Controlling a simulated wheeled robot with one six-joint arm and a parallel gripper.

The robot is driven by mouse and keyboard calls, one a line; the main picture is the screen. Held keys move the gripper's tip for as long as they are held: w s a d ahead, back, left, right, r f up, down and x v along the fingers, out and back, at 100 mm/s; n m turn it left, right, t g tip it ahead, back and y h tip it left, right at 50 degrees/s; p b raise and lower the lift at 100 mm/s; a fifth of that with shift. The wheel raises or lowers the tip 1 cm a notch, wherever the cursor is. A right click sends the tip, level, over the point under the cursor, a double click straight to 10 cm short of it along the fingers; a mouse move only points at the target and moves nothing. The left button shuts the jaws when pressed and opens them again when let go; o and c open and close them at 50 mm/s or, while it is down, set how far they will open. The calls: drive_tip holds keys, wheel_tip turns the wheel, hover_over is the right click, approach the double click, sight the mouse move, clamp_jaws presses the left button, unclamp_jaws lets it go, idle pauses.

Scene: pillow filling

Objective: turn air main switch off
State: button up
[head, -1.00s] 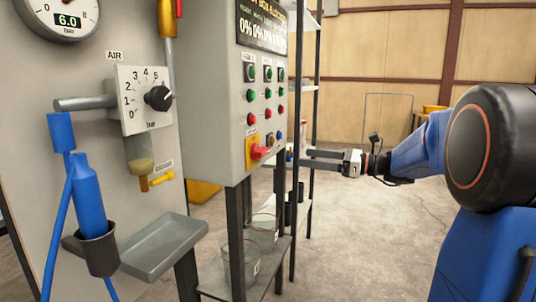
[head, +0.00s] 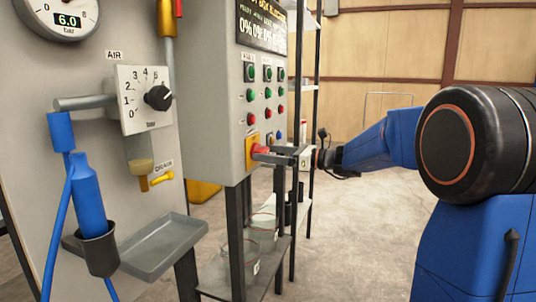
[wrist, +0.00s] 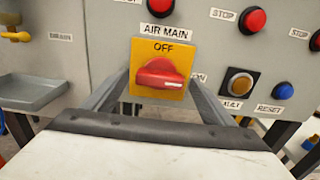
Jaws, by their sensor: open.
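The air main switch is a red rotary knob (wrist: 160,73) on a yellow plate (wrist: 158,92), under an AIR MAIN label in the wrist view. Its handle lies about level, with the white mark at the right, toward the partly hidden ON label; OFF is printed above. In the head view the red knob (head: 260,151) is at the panel's lower left. My gripper (head: 268,154) is open and reaches it from the right. In the wrist view my gripper (wrist: 160,82) has one finger on each side of the knob; I cannot tell whether they touch it.
Red STOP buttons (wrist: 252,20), an amber FAULT button (wrist: 239,83) and a blue RESET button (wrist: 283,90) are close to the switch. The air regulator dial (head: 158,97) and a grey tray (head: 160,248) are at the left. Shelving (head: 316,100) stands behind.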

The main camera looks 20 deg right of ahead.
drive_tip(key=shift+w+a, duration=0.15)
drive_tip(key=shift+a, duration=0.05)
drive_tip(key=c, duration=1.1)
drive_tip(key=shift+o, duration=0.2)
